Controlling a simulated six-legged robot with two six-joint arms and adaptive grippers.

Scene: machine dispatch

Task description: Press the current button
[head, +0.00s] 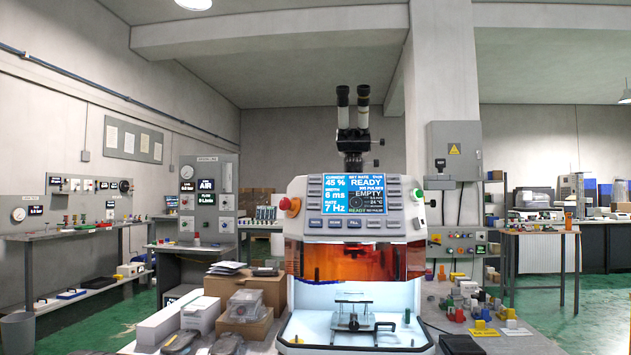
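The machine (415,208) stands on the bench in the middle of the head view, facing me. Its lit blue screen (337,190) reads CURRENT 45 %, a 6 ms value and RATE 7 Hz on the left, with READY and EMPTY on the right. A column of small grey buttons (314,190) runs along the screen's left edge. The top one (314,180) is level with the CURRENT readout; I cannot read any label on it. A row of labelled buttons (354,223) lies below the screen. Neither of my grippers is in view.
An orange shield (350,262) covers the chamber below. Cardboard boxes (243,288) crowd the bench at left; small coloured parts (480,312) lie at right.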

